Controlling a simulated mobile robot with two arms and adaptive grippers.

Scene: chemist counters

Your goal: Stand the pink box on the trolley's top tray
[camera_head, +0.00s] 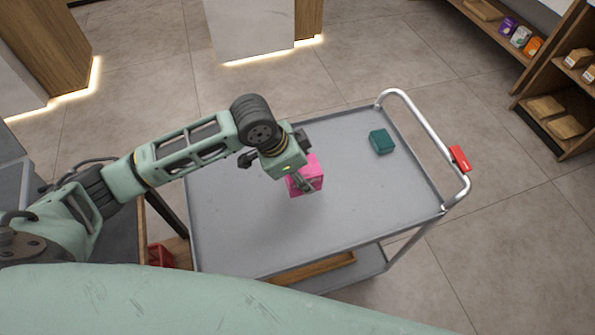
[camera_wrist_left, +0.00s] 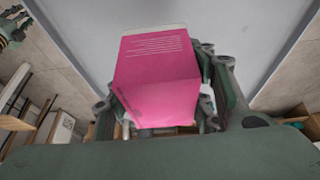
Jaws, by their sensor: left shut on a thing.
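The pink box (camera_head: 311,176) is held in my left gripper (camera_head: 303,182), over the middle of the trolley's grey top tray (camera_head: 240,230). The gripper is shut on the box, and its arm comes in from the left. In the left wrist view the pink box (camera_wrist_left: 157,75) fills the middle, with gripper fingers partly hidden behind it. The grey tray (camera_wrist_left: 265,25) lies behind the box there. I cannot tell whether the box touches the tray.
A teal box (camera_head: 381,141) sits on the tray's far right part. The trolley's handle (camera_head: 430,130) with a red piece rises at the right. Shelves with small boxes (camera_head: 520,37) stand at upper right.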

